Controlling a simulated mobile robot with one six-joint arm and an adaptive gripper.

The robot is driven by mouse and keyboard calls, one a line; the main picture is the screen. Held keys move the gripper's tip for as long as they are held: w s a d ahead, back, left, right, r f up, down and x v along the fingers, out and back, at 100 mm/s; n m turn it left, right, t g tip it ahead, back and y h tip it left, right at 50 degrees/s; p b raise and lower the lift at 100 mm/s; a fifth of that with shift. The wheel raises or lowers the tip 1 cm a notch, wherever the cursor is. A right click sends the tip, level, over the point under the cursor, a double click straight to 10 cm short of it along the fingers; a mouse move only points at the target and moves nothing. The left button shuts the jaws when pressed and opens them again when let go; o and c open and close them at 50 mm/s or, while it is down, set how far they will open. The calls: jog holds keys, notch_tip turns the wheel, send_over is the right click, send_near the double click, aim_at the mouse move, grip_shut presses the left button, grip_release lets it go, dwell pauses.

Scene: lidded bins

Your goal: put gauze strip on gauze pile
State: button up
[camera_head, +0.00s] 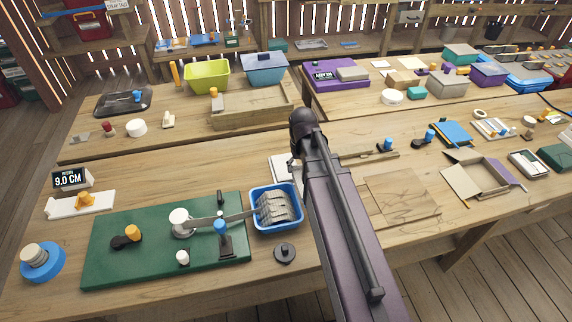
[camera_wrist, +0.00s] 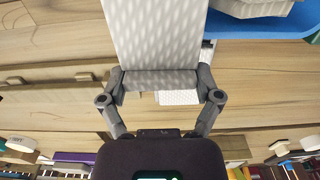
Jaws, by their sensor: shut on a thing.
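My gripper (camera_wrist: 160,85) is shut on a pale, patterned gauze strip (camera_wrist: 155,35) in the wrist view. The strip spans the space between the two fingers and runs to the top edge of the picture. In the head view my own arm hides the gripper and the held strip. The gauze pile (camera_head: 275,207), several folded grey-white layers, lies in a blue tray (camera_head: 256,227) left of my arm. The blue tray (camera_wrist: 285,27) also shows at the top right of the wrist view, with part of the pale pile (camera_wrist: 250,8); the held strip is beside it.
A green board (camera_head: 150,270) with a white post (camera_head: 180,218), a grey flat bar and coloured knobs lies left of the tray. A dark round knob (camera_head: 285,253) stands in front of it. A white pad (camera_head: 283,168) lies behind the tray. Bare wood shows right of my arm.

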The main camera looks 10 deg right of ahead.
jog(key=shift+w, duration=0.1)
jog(key=shift+w+f, duration=0.1)
jog(key=shift+w, duration=0.1)
jog(key=w+a, duration=0.1)
jog(key=w, duration=0.3)
jog(key=w+a+f+b, duration=0.1)
jog(key=w, duration=0.4)
jog(key=w+a, duration=0.1)
jog(key=w, duration=0.3)
jog(key=shift+w+f, duration=0.15)
jog(key=shift+w, duration=0.25)
jog(key=shift+w, duration=0.1)
jog(key=shift+w+a, duration=0.1)
jog(key=shift+w, duration=0.2)
jog(key=shift+w+f+b, duration=0.25)
jog(key=shift+f+b, duration=0.35)
jog(key=shift+b, duration=0.2)
jog(key=shift+f+b, duration=1.2)
jog(key=shift+f, duration=0.05)
